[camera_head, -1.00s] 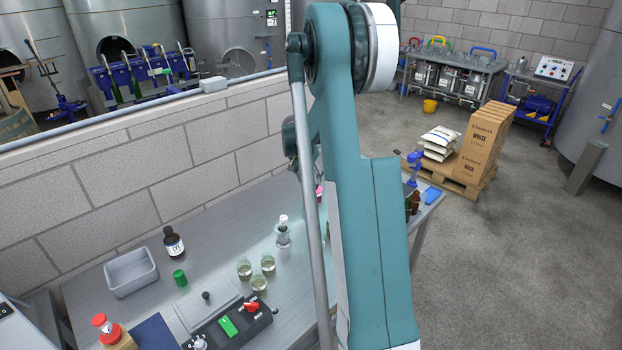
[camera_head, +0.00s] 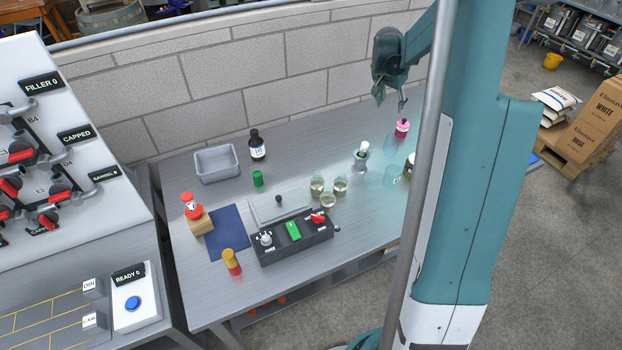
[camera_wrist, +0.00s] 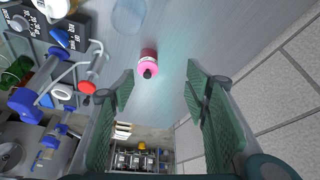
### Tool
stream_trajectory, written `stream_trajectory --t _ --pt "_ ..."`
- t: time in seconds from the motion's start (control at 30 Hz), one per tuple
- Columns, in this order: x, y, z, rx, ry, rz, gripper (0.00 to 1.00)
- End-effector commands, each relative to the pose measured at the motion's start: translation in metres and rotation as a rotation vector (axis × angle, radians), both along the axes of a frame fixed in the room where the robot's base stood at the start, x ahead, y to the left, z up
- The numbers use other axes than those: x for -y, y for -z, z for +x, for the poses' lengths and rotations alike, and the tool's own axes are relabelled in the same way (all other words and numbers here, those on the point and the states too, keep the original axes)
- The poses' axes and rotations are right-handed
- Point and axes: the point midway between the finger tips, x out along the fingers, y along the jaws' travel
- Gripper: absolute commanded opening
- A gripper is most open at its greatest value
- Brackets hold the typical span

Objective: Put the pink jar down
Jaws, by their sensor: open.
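The pink jar (camera_head: 402,127) stands upright on the steel bench (camera_head: 300,150), near the wall at the bench's right part. In the wrist view the jar (camera_wrist: 148,64) shows from above, with a dark knob on its pink top. My gripper (camera_head: 390,104) is above and slightly left of the jar in the head view. In the wrist view its two green fingers (camera_wrist: 165,85) are spread wide with nothing between them. The jar lies ahead of the fingertips, nearer the left finger, and is apart from both.
Several filled glasses (camera_head: 341,185), a dark bottle (camera_head: 257,145), a grey tray (camera_head: 217,165) and a control box (camera_head: 290,238) are further left. The block wall (camera_head: 230,85) runs behind the bench.

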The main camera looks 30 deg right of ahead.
Motion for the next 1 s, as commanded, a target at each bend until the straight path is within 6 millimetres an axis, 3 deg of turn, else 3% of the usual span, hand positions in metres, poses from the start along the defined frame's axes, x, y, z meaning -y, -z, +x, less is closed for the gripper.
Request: stream_trajectory --t 0.4,1.0 --pt "-0.106 -0.069 -0.023 0.021 -0.199 -0.008 0.46" --pt "-0.244 -0.135 -0.085 0.057 -0.478 -0.031 0.46"
